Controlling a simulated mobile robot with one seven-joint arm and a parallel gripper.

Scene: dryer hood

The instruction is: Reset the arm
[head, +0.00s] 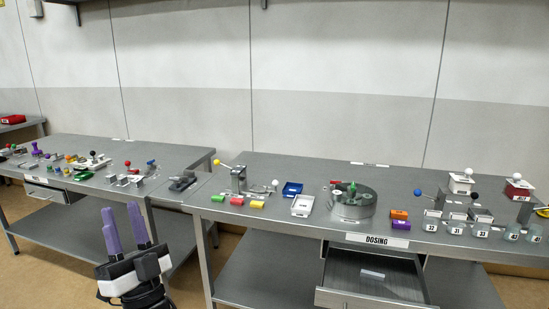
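My gripper (120,207) is in the lower left of the head view, with two purple fingers pointing up from a white and black body. The fingers stand apart with a clear gap, and nothing shows between them. It is in front of the gap between the two benches, apart from anything on them. Most of my arm is hidden below the picture edge.
A left bench (160,150) and a right bench (300,172) carry many small items. The right bench has a "DOSING" label (377,240), a round grey drum (352,207) and an open drawer (345,299) jutting forward. A left drawer (50,193) also stands partly out.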

